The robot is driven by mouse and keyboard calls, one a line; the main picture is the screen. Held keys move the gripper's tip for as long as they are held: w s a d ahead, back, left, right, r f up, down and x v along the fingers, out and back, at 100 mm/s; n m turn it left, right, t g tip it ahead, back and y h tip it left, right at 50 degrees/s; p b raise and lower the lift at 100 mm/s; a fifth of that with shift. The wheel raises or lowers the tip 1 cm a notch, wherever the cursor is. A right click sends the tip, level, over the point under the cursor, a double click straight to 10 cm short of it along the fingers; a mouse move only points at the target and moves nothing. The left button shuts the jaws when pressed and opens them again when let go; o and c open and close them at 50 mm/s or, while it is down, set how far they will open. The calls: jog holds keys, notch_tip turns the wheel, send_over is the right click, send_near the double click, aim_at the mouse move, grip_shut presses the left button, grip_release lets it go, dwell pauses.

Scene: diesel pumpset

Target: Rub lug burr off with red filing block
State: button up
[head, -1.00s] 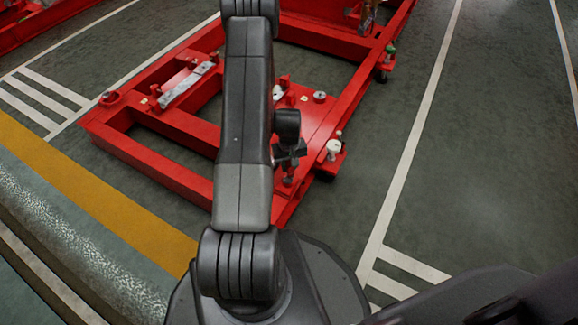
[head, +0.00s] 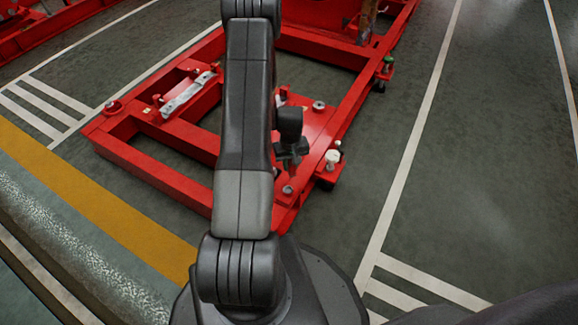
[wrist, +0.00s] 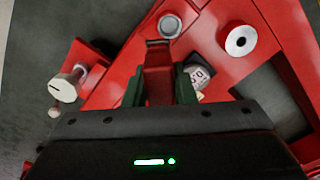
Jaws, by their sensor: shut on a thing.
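My gripper (wrist: 160,88) has its dark green fingers closed on the red filing block (wrist: 159,72), which points forward between them. In the head view my gripper (head: 290,158) hangs over the near right part of the red frame, partly hidden by its own wrist. The red frame (head: 318,122) also fills much of the wrist view (wrist: 205,38). The block's far end appears close to a round grey bolt head (wrist: 170,26); I cannot tell whether it touches anything. I cannot make out the lug burr.
A white knob (head: 332,157) stands on the frame's right edge and shows at left in the wrist view (wrist: 68,83). A round light disc (wrist: 240,40) and a small dial-like part (wrist: 200,76) lie right of the block. Open floor (head: 440,190) lies right of the frame.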

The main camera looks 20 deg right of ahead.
jog(key=w+d+b, duration=0.1)
jog(key=w+d, duration=0.6)
jog(key=d, duration=0.1)
dwell(0.5)
